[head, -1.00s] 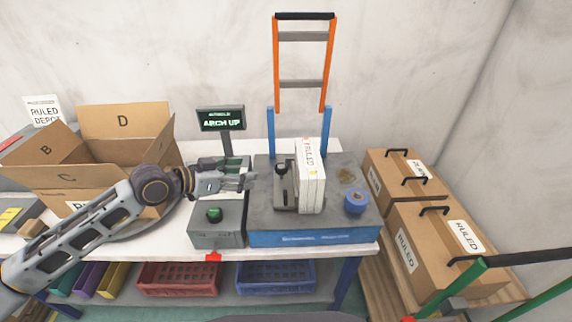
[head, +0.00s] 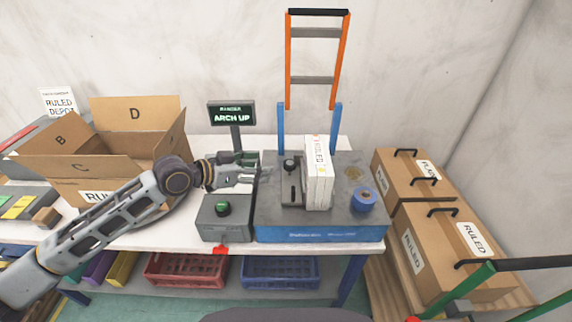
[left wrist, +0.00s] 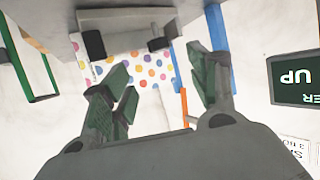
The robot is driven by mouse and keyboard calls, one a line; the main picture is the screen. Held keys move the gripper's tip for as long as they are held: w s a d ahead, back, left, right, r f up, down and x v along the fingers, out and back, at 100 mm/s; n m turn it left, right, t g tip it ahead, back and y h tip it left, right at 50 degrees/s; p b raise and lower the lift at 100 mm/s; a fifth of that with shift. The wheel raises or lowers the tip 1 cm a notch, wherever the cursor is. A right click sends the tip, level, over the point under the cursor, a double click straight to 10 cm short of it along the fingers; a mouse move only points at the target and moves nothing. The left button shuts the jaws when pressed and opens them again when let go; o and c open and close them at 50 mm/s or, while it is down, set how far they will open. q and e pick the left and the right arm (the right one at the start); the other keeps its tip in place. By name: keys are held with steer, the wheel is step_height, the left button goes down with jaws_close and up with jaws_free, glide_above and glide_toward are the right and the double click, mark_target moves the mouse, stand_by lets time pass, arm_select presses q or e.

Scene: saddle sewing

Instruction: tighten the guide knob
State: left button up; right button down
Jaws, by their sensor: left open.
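The guide knob (head: 289,165) is a small black knob on top of the dark guide bracket (head: 289,190) on the grey-topped blue machine (head: 320,232). A white box labelled RULED (head: 319,180) stands upright against the bracket's right side. My left gripper (head: 262,175) is just left of the knob, apart from it, over the machine's left edge. In the left wrist view its green-padded fingers (left wrist: 165,85) are spread with nothing held between them. A grey part with black ends (left wrist: 125,32) lies beyond them; I cannot tell whether the knob shows there. My right gripper is not in view.
A grey control box with a green button (head: 223,209) stands below my left forearm. A screen reads ARCH UP (head: 232,114). Blue tape (head: 364,200) lies on the machine's right. An orange frame (head: 288,60) rises behind. An open carton (head: 140,115) stands left.

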mark_target(287, 164)
arm_select(q)
steer(key=shift+x, duration=5.65)
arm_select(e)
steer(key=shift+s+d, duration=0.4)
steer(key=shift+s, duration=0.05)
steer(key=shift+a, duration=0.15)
arm_select(q)
steer(key=shift+c, duration=0.8)
steer(key=c, duration=0.9)
steer(key=shift+o, duration=0.2)
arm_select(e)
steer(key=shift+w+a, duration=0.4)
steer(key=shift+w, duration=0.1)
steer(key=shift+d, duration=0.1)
